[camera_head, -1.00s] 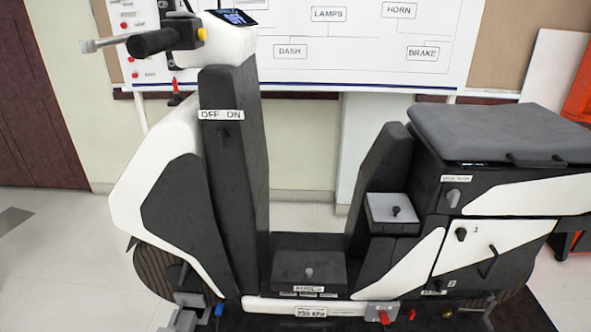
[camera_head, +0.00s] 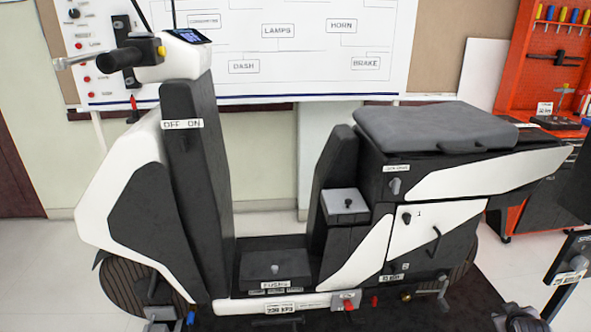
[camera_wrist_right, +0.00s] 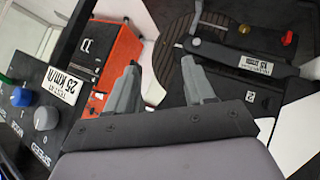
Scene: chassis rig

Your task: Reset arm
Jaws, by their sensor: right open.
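A scooter-like chassis rig (camera_head: 280,265) stands in front of me in the head view, with white and black panels, a handlebar (camera_head: 120,58) at upper left and a grey seat (camera_head: 435,127) at right. My right gripper (camera_wrist_right: 160,82) shows in the right wrist view as two grey fingers spread apart. It is open, with nothing between its fingertips.
A panel with coloured knobs (camera_wrist_right: 30,105) is at the left of the wrist view, near an orange box (camera_wrist_right: 118,55). A dark labelled stand (camera_head: 570,270) is at the head view's right edge. A red tool rack (camera_head: 548,65) stands at back right.

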